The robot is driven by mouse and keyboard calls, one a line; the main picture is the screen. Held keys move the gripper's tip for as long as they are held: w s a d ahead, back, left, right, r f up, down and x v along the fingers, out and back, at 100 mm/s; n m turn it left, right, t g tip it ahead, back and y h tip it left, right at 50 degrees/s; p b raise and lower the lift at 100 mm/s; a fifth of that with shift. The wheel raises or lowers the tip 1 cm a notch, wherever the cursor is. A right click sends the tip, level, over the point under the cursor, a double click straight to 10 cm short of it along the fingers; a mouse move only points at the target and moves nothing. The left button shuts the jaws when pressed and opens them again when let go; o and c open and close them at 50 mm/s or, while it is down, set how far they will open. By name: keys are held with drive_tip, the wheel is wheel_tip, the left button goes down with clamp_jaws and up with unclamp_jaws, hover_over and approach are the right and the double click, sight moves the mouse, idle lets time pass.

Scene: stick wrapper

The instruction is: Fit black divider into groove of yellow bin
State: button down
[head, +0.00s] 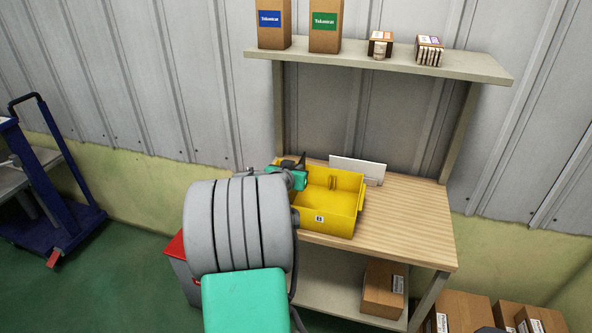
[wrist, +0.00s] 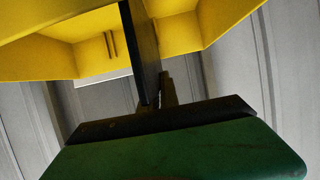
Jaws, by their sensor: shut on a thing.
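The yellow bin (head: 335,222) stands on the wooden workbench, open side up, with a small "B" label on its front. My gripper (head: 301,168) is at the bin's back left, partly hidden behind my own arm. In the wrist view my gripper (wrist: 160,97) is shut on the black divider (wrist: 141,45), a thin dark plate seen nearly edge-on. The divider reaches across the view of the yellow bin (wrist: 85,57). A pair of short ribs with a groove (wrist: 110,44) shows on a bin wall, left of and apart from the divider. The divider's far end is out of view.
A white panel (head: 357,170) stands behind the bin. The workbench (head: 415,215) is clear to the right. A shelf (head: 385,62) with boxes hangs above. A cardboard box (head: 383,289) sits on the lower shelf. A blue cart (head: 55,200) stands at the left.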

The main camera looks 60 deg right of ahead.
drive_tip(key=shift+f+b, duration=1.65)
drive_tip(key=shift+f, duration=0.1)
drive_tip(key=c, duration=1.5)
unclamp_jaws()
drive_tip(key=v, duration=0.8)
drive_tip(key=shift+b, duration=0.35)
drive_tip(key=shift+d, duration=0.1)
drive_tip(key=shift+w+r, duration=0.1)
